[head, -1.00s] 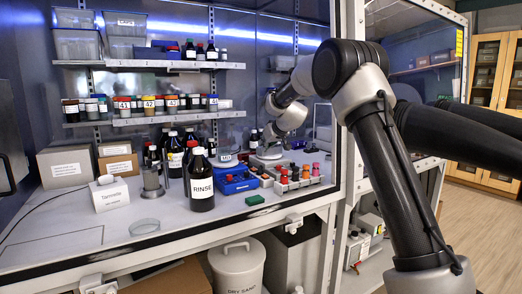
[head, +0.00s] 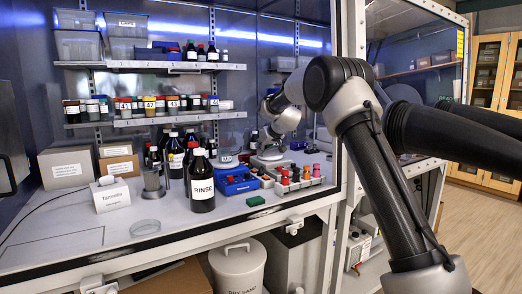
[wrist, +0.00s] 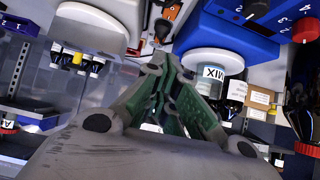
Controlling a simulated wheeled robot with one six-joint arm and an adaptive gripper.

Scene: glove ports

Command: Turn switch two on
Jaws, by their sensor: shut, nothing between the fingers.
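In the wrist view, my gripper (wrist: 163,82) has its green-grey fingers together with nothing between them. A blue box (wrist: 228,28) with white numerals lies beyond the fingers, up and to the right. It carries a black knob (wrist: 256,8) and a red knob (wrist: 305,30); the fingertips look apart from both. Numerals like 2 and 3 show near the red knob, but I cannot tell for sure which knob is switch two or how it is set. Another blue piece (wrist: 18,27) with small numerals shows at the upper left. In the head view, my wrist hides the fingertips.

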